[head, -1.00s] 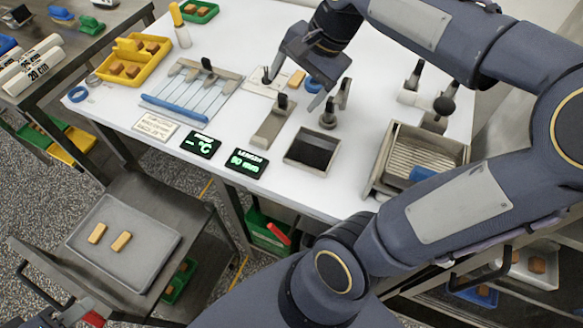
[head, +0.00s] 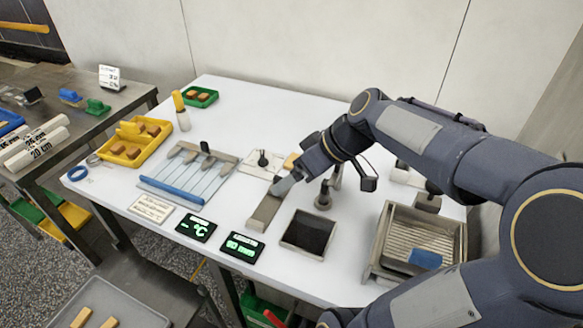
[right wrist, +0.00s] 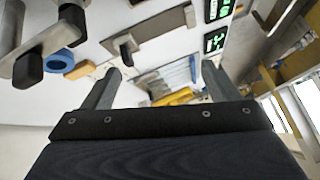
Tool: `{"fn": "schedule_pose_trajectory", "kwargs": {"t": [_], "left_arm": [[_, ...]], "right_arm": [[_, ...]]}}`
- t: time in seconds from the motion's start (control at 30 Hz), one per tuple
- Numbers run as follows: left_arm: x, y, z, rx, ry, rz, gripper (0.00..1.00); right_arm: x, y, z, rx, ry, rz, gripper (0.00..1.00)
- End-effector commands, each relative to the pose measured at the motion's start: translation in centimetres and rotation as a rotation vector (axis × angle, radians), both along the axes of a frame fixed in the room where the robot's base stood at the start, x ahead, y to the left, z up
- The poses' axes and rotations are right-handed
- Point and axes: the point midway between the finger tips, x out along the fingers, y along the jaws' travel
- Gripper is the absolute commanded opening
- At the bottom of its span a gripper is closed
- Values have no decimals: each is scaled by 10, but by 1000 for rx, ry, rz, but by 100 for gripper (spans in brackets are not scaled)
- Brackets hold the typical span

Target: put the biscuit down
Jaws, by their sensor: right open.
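A tan biscuit (head: 291,161) lies on the white table just beyond my right gripper, partly hidden by it. It also shows in the right wrist view (right wrist: 80,71), beside a blue ring (right wrist: 58,62). My right gripper (head: 285,186) is over the far end of a flat metal bar (head: 265,212). In the right wrist view its two fingers (right wrist: 157,88) are wide apart with nothing between them. Two more biscuits (head: 81,317) lie on a grey tray (head: 135,312) at the lower left, cut by the picture edge. My left gripper is not in view.
A yellow tray of biscuits (head: 120,158) and a green tray (head: 212,97) stand at the back left. A dark-filled square pan (head: 308,234), two displays (head: 240,247) and a ribbed metal tray (head: 377,262) line the front. The table's back middle is clear.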

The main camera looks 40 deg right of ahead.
Motion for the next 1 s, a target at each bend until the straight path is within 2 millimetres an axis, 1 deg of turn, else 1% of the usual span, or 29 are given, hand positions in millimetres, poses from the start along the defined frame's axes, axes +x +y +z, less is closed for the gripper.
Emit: {"fn": "schedule_pose_trajectory", "kwargs": {"t": [0.03, 0.07, 0.1, 0.2, 0.3, 0.4, 0.5, 0.73, 1.0], "left_arm": [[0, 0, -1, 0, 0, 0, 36], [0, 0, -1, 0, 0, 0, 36], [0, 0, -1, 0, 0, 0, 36], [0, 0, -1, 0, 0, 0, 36], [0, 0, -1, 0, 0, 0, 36], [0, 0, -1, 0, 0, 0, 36], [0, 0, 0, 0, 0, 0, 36], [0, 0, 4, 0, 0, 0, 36], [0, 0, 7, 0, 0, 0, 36]], "right_arm": [[13, -27, -2, -13, -26, 15, 82], [19, -41, -2, -26, -49, 35, 82], [27, -59, -3, -43, -81, 59, 82], [39, -100, -6, -90, -154, 110, 82], [45, -130, -10, -131, -210, 142, 82], [47, -145, -12, -157, -241, 162, 82], [52, -148, -18, -166, -252, 171, 82], [76, -134, -44, -164, -252, 174, 82], [90, -126, -60, -166, -252, 173, 82]]}}
